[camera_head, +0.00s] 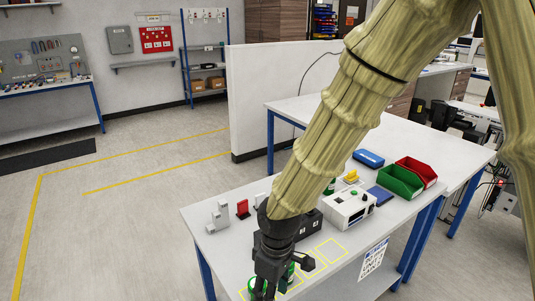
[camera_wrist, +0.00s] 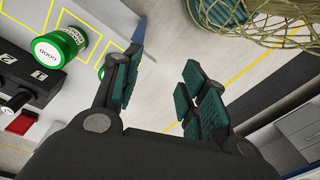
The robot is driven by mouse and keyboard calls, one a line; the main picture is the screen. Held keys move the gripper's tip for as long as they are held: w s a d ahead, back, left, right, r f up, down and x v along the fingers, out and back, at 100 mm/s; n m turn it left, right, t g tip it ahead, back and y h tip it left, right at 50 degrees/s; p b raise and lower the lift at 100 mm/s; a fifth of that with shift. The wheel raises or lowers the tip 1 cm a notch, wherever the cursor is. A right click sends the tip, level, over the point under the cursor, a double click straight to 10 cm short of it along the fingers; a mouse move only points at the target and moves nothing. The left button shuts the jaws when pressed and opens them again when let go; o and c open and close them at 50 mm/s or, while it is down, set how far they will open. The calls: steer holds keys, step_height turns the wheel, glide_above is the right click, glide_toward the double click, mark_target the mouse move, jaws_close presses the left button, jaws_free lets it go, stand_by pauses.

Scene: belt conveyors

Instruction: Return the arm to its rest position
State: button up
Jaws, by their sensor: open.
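My arm, in a tan ribbed sleeve, comes down from the top right of the head view over the near white table. My gripper (camera_head: 272,272) hangs at the table's front left part. In the wrist view my gripper (camera_wrist: 163,88) has its teal-padded fingers spread apart, with only floor seen between them and nothing held. A green-rimmed round container marked GOOD (camera_wrist: 48,50) stands on the table beside the fingers, apart from them. In the head view the gripper partly hides green items there.
A black box marked 1 and 2 (camera_wrist: 30,85) is near the container. Open floor (camera_head: 120,230) lies left.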

steer(key=s+d+f+m+y+b, duration=0.1)
steer(key=s+d+f+m, duration=0.25)
steer(key=f, duration=0.55)
steer(key=s+d+f+m+b, duration=0.2)
steer(key=s+d+f, duration=0.15)
steer(key=f, duration=0.55)
steer(key=s+d+f+m+y+b, duration=0.1)
steer(key=s+d+f+m, duration=0.25)
steer(key=f, duration=0.55)
steer(key=s+d+f+m+h+b, duration=0.2)
steer(key=s+d+f+m, duration=0.1)
steer(key=s+d+f, duration=0.8)
steer(key=shift+s+d+f+t+h, duration=0.2)
steer(key=shift+s+t+h, duration=0.15)
steer(key=shift+s, duration=0.45)
